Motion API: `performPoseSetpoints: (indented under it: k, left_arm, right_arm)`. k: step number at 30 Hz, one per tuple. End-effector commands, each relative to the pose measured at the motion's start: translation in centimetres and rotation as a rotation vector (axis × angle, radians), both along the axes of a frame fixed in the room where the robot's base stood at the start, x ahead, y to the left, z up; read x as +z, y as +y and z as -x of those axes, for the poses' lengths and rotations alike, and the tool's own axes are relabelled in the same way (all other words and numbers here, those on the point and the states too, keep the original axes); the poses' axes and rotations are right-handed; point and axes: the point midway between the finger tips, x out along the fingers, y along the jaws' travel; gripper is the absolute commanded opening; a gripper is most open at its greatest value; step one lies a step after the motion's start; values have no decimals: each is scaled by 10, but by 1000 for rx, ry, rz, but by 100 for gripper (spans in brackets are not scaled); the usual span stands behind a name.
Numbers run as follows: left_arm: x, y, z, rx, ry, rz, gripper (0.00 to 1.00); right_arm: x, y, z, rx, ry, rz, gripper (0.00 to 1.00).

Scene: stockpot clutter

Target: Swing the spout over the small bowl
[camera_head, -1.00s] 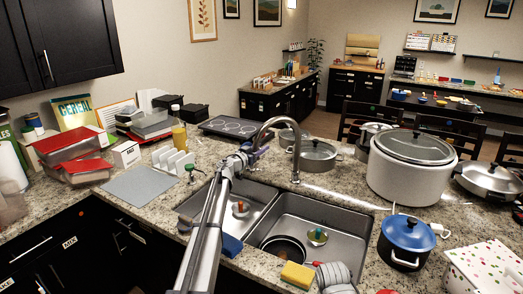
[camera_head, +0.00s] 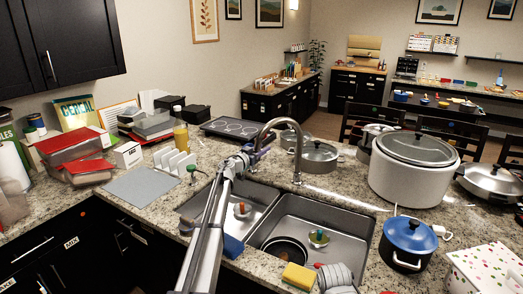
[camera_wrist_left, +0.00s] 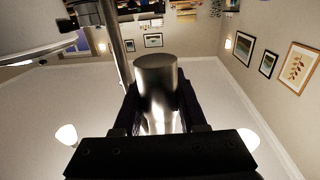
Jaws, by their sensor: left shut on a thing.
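The spout (camera_head: 272,124) is a chrome arched tube rising from the counter behind the sink and curving left and down. Its end hangs above the left basin (camera_head: 262,192). My left gripper (camera_head: 251,153) is shut on the spout end. The wrist view shows the metal tube (camera_wrist_left: 157,85) between both fingers. Two small dish-like things with coloured tops stand in the sink, one in the left basin (camera_head: 242,211) and one in the right basin (camera_head: 318,239). I cannot tell which is the small bowl.
A black pan (camera_head: 286,249) lies in the right basin. A yellow sponge (camera_head: 299,277) and a blue sponge (camera_head: 232,246) are at the front rim. A large white stockpot (camera_head: 410,172) and a blue-lidded pot (camera_head: 407,240) stand to the right.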

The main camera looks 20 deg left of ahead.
Motion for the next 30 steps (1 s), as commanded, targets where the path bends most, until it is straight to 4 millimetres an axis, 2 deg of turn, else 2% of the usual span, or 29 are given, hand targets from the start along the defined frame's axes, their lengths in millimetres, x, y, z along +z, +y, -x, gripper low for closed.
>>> performPoseSetpoints:
  k: [13,14,15,21,30]
  left_arm:
    - [0,-3,-1,-4,-1,1,0]
    - [0,-3,-1,-4,-1,1,44]
    - [0,-3,-1,-3,-1,1,49]
    - [0,-1,-1,-2,0,1,70]
    - [0,0,1,-1,0,0,70]
  right_arm:
    - [0,0,0,0,0,0,50]
    - [0,0,0,0,0,0,50]
    - [0,0,0,0,0,0,50]
    - [0,0,0,0,0,0,50]
    - [0,0,0,0,0,0,50]
